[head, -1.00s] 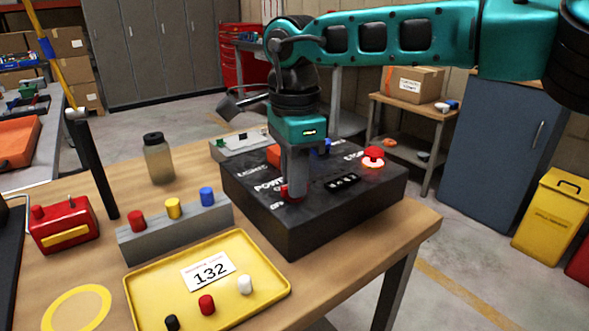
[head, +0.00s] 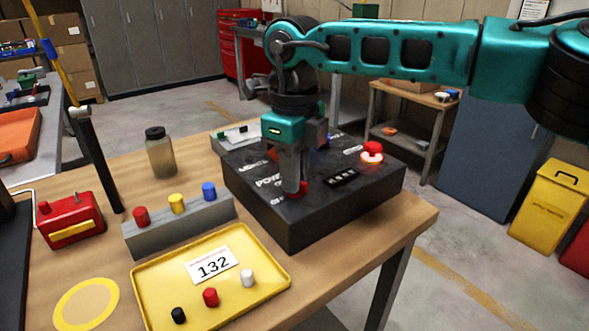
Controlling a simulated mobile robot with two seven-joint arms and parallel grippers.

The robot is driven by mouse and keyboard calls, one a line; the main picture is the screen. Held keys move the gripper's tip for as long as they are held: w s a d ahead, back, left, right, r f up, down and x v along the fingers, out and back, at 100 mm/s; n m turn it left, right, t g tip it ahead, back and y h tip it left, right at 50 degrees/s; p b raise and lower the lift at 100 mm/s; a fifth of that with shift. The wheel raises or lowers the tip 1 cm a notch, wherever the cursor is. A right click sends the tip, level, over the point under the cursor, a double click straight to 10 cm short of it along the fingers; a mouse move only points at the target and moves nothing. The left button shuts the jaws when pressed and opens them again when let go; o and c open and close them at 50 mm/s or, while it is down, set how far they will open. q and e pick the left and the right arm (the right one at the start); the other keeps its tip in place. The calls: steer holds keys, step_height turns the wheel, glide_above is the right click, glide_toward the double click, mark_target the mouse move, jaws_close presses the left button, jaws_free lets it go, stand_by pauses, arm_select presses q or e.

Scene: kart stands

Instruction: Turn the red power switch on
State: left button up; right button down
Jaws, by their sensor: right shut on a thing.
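The dark control box (head: 290,223) stands on the wooden table, with white lettering on its top. The red power switch (head: 301,190) is on the box's near left part, beside the partly covered "POWER" label. My right gripper (head: 297,188) points down at it, its fingers shut on the switch and hiding most of it. Which position the switch is in cannot be told. A lit red stop button (head: 372,150) sits at the box's right. My left gripper is not in view.
A yellow tray (head: 150,282) with the number 132 and several pegs lies in front. A grey block (head: 180,229) with red, yellow and blue knobs, a jar (head: 160,155) and a red case (head: 72,222) stand left of the box.

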steer(key=shift+m, duration=2.2)
steer(key=c, duration=1.2)
jaws_free()
steer(key=shift+o, duration=0.2)
step_height(320, 180, up, 13)
steer(key=p, duration=0.2)
steer(key=shift+f, duration=0.1)
